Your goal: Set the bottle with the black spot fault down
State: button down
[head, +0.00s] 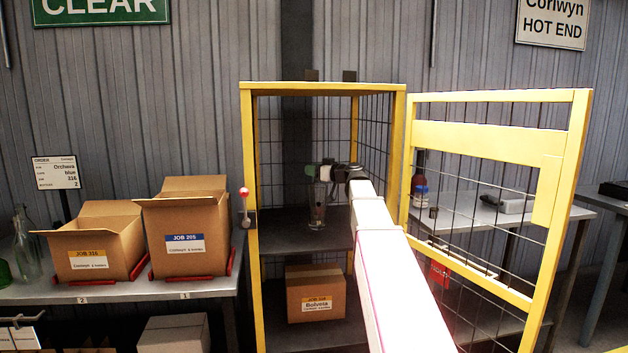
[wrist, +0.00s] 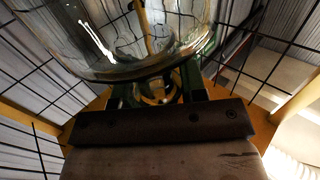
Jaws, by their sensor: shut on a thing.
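A clear glass bottle (head: 318,206) is upright inside the yellow-framed mesh cage, just over or on its upper shelf (head: 285,238). I cannot tell whether its base touches the shelf. My gripper (head: 322,173) is shut on the upper part of the bottle, with my arm reaching in through the open front. In the wrist view the bottle's curved glass (wrist: 125,45) fills the top, in front of my gripper's fingers (wrist: 158,88). No black spot can be made out on the glass.
The cage's yellow mesh door (head: 480,135) stands open to the right, beside my arm. A carton (head: 316,293) sits on the lower shelf. On the left bench are two open cartons (head: 190,225) (head: 98,242) and glass bottles (head: 27,250).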

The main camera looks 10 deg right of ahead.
jog(key=shift+f, duration=1.65)
jog(key=c, duration=0.7)
grip_release()
jog(key=shift+f, duration=0.1)
jog(key=v, duration=1.2)
